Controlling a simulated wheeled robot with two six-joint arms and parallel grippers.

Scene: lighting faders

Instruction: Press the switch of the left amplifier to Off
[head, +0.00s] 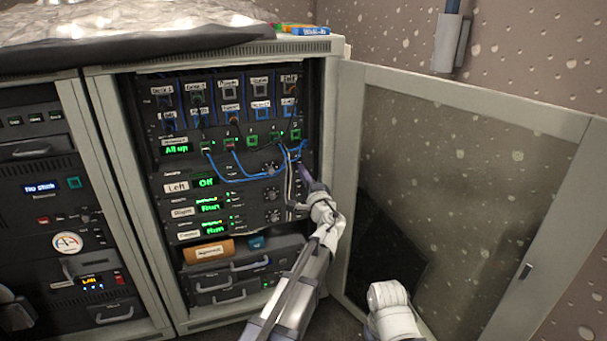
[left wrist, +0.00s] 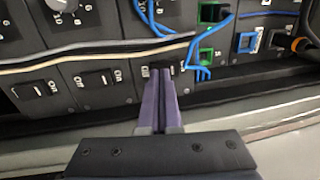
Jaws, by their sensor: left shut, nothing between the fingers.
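The left amplifier (head: 235,178) is the rack unit labelled "Left" in the head view. Its green display (head: 206,182) reads "Off". My left gripper (head: 301,164) is shut and empty, with its purple fingers at the right end of this unit. In the left wrist view, the shut fingertips (left wrist: 161,72) are at a black rocker switch (left wrist: 169,66), partly covering it. I cannot tell whether they touch it. In the head view the gripper hides that switch. A white part of my right arm (head: 390,308) shows at the bottom; its gripper is out of view.
Below are two similar units, the upper labelled "Right" (head: 182,212), both displays reading "Run". Blue cables (head: 232,165) and pale cables (left wrist: 95,58) hang close to the fingers. The open cabinet door (head: 450,190) stands to the right. More rocker switches (left wrist: 96,78) line the wrist view.

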